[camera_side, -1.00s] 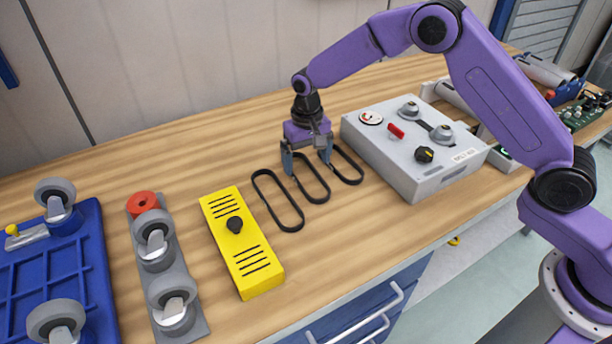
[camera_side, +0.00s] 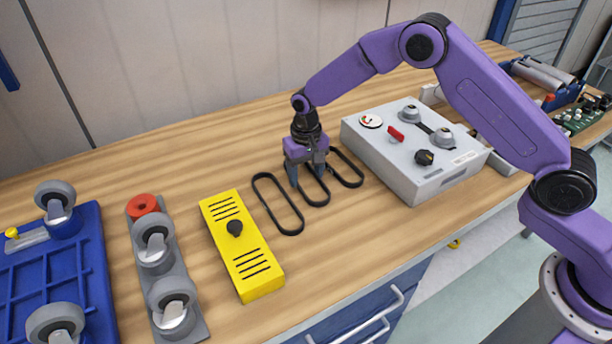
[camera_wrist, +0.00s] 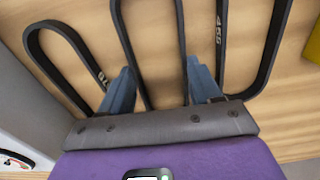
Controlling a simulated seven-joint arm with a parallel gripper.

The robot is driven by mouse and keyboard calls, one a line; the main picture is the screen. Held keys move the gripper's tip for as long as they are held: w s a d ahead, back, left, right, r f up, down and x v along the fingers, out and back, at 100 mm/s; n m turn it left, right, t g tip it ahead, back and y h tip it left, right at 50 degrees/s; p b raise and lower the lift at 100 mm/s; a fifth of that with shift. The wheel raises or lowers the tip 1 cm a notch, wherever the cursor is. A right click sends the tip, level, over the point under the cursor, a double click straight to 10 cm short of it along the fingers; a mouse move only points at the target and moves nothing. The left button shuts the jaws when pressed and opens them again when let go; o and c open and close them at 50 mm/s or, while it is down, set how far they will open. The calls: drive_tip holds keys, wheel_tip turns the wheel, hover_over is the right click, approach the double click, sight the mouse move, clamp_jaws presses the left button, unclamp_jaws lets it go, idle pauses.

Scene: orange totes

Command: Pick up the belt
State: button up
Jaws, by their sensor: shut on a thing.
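Three dark belt loops lie side by side on the wooden bench. The middle belt (camera_side: 318,203) is at my gripper (camera_side: 307,178), whose jaws are down at bench height. In the wrist view, the blue fingers of my gripper (camera_wrist: 160,85) are on the two outer sides of the middle belt (camera_wrist: 134,48), closed in on it. The left belt (camera_side: 290,231) and right belt (camera_side: 356,184) lie apart from it. The near end of the middle belt is hidden by the gripper body in the wrist view.
A yellow box (camera_side: 243,250) with a black knob stands left of the belts. A grey control box (camera_side: 415,165) stands close on the right. The bench behind the belts is clear.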

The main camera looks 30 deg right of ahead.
drive_tip(key=shift+r, duration=0.1)
drive_tip(key=shift+r, duration=0.6)
drive_tip(key=s+d+r, duration=0.5)
drive_tip(key=s+r, duration=0.6)
drive_tip(key=s, duration=0.2)
drive_tip(key=shift+r, duration=0.3)
drive_tip(key=shift+d, duration=0.1)
drive_tip(key=w+d+r, duration=0.1)
drive_tip(key=w+d, duration=0.2)
drive_tip(key=d, duration=0.6)
drive_tip(key=w+d+r, duration=0.1)
drive_tip(key=w+d, duration=0.1)
drive_tip(key=d, duration=0.8)
drive_tip(key=w+d+r, duration=0.2)
drive_tip(key=w+d, duration=0.1)
drive_tip(key=d, duration=0.6)
drive_tip(key=shift+n, duration=0.3)
drive_tip(key=shift+d+f, duration=0.15)
drive_tip(key=shift+f, duration=2.3)
